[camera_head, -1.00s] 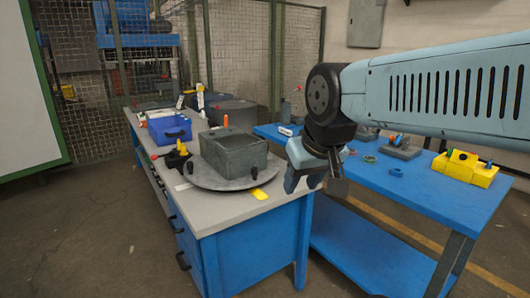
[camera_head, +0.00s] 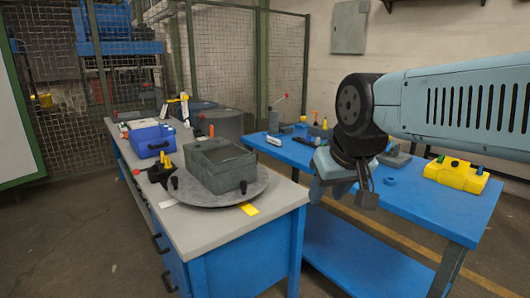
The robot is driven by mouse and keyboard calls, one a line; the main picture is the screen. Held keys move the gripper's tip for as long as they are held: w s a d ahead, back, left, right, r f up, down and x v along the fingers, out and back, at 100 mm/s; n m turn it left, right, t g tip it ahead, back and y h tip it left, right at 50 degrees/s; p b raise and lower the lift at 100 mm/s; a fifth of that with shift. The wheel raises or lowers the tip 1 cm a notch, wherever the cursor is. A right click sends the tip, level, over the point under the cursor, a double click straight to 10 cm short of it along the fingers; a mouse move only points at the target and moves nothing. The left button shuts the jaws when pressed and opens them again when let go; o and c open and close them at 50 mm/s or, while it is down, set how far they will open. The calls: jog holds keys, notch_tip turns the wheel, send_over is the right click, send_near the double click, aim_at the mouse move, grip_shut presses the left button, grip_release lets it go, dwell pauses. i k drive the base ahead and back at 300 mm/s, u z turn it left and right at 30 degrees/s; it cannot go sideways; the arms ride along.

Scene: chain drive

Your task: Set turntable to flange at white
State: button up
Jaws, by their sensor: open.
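The turntable (camera_head: 215,196) is a round grey disc near the front end of the left workbench. A dark grey open-topped housing (camera_head: 222,166) sits on it, with small dark knobs on the disc's rim at the left and front right. A yellow marker (camera_head: 250,209) lies on the bench at the disc's front right edge. A white marker (camera_head: 167,203) lies at its front left edge. I cannot clearly tell which side of the housing bears the flange. My gripper (camera_head: 366,198) is open and empty, right of the turntable over the blue bench, pointing down.
Left of the turntable are a black fixture with yellow tops (camera_head: 159,172) and a blue box (camera_head: 151,140). The blue bench (camera_head: 450,206) holds a yellow block (camera_head: 456,174) and several small parts. A gap separates the benches. Wire fencing stands behind.

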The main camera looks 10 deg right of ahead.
aim_at(217, 171)
jog(key=z, duration=0.4)
jog(key=i, duration=1.9)
jog(key=u, duration=0.5)
jog(key=k, duration=0.85)
jog(key=u, duration=0.2)
jog(key=i, duration=0.85)
jog(key=z, duration=0.1)
